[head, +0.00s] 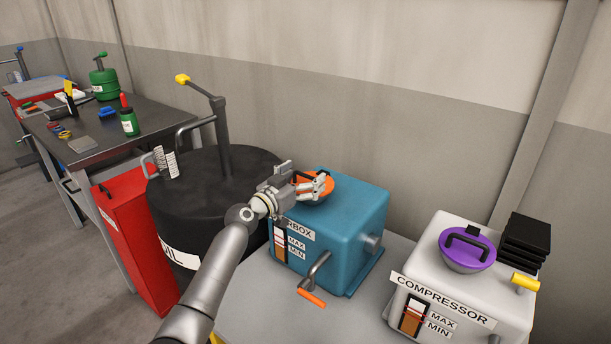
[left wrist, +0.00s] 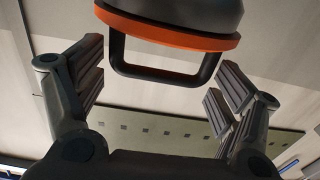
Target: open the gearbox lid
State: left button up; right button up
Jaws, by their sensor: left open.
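The teal gearbox (head: 340,225) stands on a grey surface in the middle of the head view. Its round orange lid (head: 326,183) sits on top, partly hidden by my left gripper (head: 315,190). In the left wrist view the orange lid (left wrist: 175,35) shows at the top with its dark loop handle (left wrist: 160,75). The left gripper (left wrist: 160,88) is open, with its fingers apart on either side of the handle. The handle lies between them, and I see no finger touching it. My right gripper is not in view.
A white compressor (head: 465,270) with a purple lid (head: 468,250) stands to the right. A black drum (head: 190,205) with a pump and a red cabinet (head: 135,235) are to the left. A crank with an orange grip (head: 312,298) sticks out of the gearbox front.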

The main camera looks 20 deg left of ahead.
pick_arm(q)
jog(key=shift+w+d, duration=0.15)
jog(key=shift+w, duration=0.3)
